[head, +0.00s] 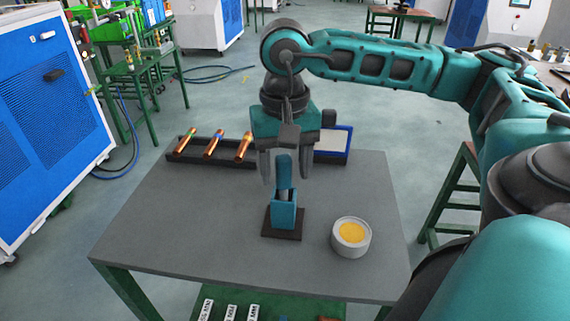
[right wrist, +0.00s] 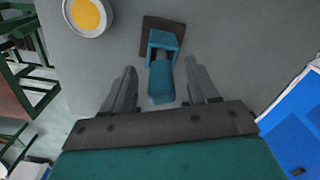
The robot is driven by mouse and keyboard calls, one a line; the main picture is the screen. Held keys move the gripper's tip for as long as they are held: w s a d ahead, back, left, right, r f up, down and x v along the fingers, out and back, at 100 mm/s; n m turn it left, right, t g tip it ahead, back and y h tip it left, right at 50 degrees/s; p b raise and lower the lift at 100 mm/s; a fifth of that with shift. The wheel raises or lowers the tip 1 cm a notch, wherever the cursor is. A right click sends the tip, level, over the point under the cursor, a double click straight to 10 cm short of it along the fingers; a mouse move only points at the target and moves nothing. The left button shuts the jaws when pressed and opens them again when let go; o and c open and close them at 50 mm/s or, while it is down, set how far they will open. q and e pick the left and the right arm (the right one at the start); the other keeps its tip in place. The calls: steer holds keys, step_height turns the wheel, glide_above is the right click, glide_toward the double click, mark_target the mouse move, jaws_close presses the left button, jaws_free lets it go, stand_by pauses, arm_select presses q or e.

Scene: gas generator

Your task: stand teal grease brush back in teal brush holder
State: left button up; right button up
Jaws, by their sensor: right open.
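The teal brush holder (head: 284,214) stands on a dark square base on the grey table, near its middle. The teal grease brush (head: 284,172) is in the holder, its handle sticking up out of the top. My right gripper (head: 279,176) is above the holder with its fingers apart, one on each side of the handle. In the right wrist view the brush handle (right wrist: 160,88) lies between the two open fingers (right wrist: 160,85), with a gap on both sides, and the holder (right wrist: 165,41) is beyond it. My left gripper is not in view.
A round tin of yellow grease (head: 351,235) stands right of the holder. A dark rack (head: 182,156) with copper-coloured pieces lies along the table's back edge, and a blue-rimmed tray (head: 333,144) is at the back right. The table's front left is clear.

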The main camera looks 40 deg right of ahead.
steer(key=shift+r, duration=0.15)
steer(key=shift+r+p, duration=0.3)
steer(key=shift+p, duration=0.15)
step_height(320, 180, up, 12)
steer(key=p, duration=0.1)
steer(key=shift+r+p, duration=0.2)
steer(key=shift+p, duration=0.2)
